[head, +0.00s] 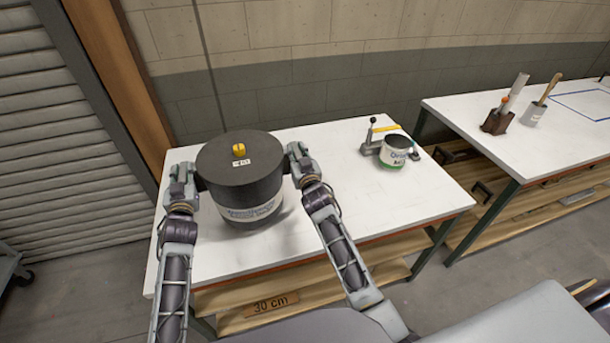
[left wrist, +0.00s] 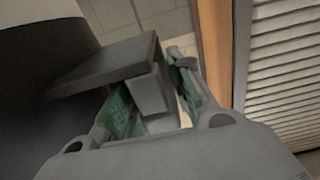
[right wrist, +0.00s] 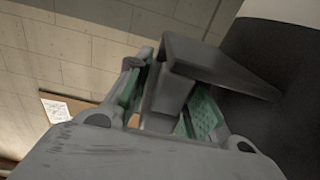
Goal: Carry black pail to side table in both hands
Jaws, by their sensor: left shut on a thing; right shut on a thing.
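The black pail (head: 241,180) is upright over the left part of the white side table (head: 328,237). It has a dark lid with a yellow knob and a small tag, and a white label band. I cannot tell whether its base touches the tabletop. My left gripper (head: 186,178) is shut on the pail's left side handle (left wrist: 110,68). My right gripper (head: 299,158) is shut on the right side handle (right wrist: 215,65). Each wrist view shows a grey handle between green finger pads, with the dark pail wall (left wrist: 45,85) beside it.
A clamp-like tool (head: 372,140) and a small labelled tin (head: 396,152) stand at the table's back right. The tabletop's right front is clear. A shutter (head: 60,140) stands left.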

